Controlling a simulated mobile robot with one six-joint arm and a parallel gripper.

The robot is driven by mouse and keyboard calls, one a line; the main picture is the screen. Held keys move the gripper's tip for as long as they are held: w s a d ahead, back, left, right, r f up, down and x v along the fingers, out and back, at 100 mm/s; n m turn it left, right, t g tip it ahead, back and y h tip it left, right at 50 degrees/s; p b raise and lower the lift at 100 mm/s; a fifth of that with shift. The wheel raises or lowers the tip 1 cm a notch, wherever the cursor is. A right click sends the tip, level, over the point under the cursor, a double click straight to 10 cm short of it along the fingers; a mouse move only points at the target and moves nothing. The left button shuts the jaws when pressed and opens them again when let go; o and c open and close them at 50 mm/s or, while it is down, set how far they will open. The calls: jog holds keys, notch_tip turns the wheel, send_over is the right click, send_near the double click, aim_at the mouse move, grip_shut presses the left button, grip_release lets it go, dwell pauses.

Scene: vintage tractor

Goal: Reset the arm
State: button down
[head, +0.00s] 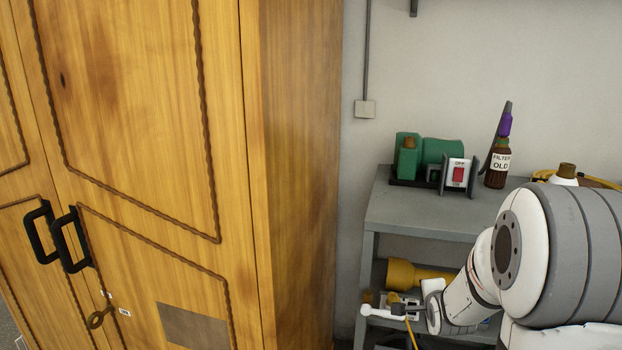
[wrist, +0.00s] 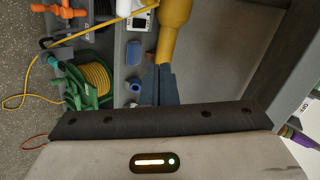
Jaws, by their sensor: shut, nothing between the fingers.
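My arm (head: 540,250) comes in from the right in the head view, white and grey, bent down in front of the grey workbench (head: 415,213). Its lower end is beside the bench's lower shelf; I cannot make out the fingers there. In the wrist view my gripper (wrist: 159,75) shows as dark fingers close together beyond a dark bar. It is shut and holds nothing. A yellow rounded object (wrist: 173,30) is just beyond the fingertips; I cannot tell whether they touch it.
A wooden cabinet (head: 300,150) with black handles (head: 71,242) fills the left. On the bench stand a green machine (head: 432,150), a red switch (head: 459,174) and a brown bottle (head: 497,166). A green reel (wrist: 90,85) with yellow hose lies near the gripper in the wrist view.

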jog(key=s+a+r+n+g+p, duration=0.1)
jog(key=s+a+r+n+g, duration=0.1)
jog(key=s+n, duration=0.4)
jog(key=s+a+r+n+g+y+p, duration=0.1)
jog(key=s+a+r+n+g, duration=0.2)
jog(key=s, duration=0.9)
jog(key=s+a+r+n+g+y+p, duration=0.1)
jog(key=s+a+r+n+g+p, duration=0.1)
jog(key=s+a+r+n, duration=0.4)
jog(key=s+a+n+g, duration=0.1)
jog(key=s+n, duration=0.1)
jog(key=s, duration=0.1)
jog(key=shift+s+a+r+n, duration=0.15)
jog(key=shift+a+r+n, duration=0.1)
jog(key=shift+a+n, duration=0.15)
